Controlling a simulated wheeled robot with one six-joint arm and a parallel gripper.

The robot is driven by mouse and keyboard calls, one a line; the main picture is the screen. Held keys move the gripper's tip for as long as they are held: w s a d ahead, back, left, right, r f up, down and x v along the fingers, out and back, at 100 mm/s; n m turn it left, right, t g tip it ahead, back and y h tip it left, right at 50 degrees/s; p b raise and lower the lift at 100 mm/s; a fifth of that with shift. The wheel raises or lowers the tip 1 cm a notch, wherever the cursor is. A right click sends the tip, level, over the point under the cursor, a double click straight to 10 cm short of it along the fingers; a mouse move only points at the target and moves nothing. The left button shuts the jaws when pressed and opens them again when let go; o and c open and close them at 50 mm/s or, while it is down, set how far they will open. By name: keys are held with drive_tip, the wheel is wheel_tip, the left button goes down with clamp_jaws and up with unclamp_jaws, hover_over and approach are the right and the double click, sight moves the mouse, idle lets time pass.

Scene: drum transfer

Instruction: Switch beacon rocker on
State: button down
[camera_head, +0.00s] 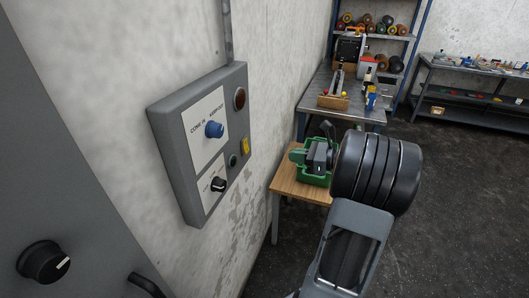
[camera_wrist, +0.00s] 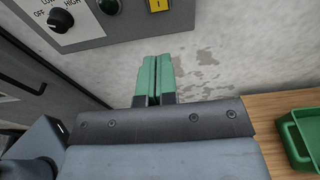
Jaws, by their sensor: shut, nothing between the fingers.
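The yellow rocker (camera_head: 244,146) sits at the lower right of the grey wall control box (camera_head: 176,150). In the head view my gripper (camera_head: 294,156) is right of the box, in front of the bench area.
The box also carries a dark red lamp (camera_head: 240,98), a blue knob (camera_head: 214,129), a green button (camera_head: 232,160) and a black knob (camera_head: 218,185). A wooden table (camera_head: 287,187) with a green tray (camera_wrist: 292,140) stands below right. A grey cabinet (camera_head: 60,200) is at left.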

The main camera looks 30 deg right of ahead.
sight(248, 150)
drive_tip(key=p+x, duration=0.2)
drive_tip(key=x, duration=1.1)
drive_tip(key=shift+w+a+f+p, duration=0.1)
drive_tip(key=shift+w+a+p, duration=0.2)
drive_tip(key=shift+p, duration=0.1)
drive_tip(key=shift+d, duration=0.1)
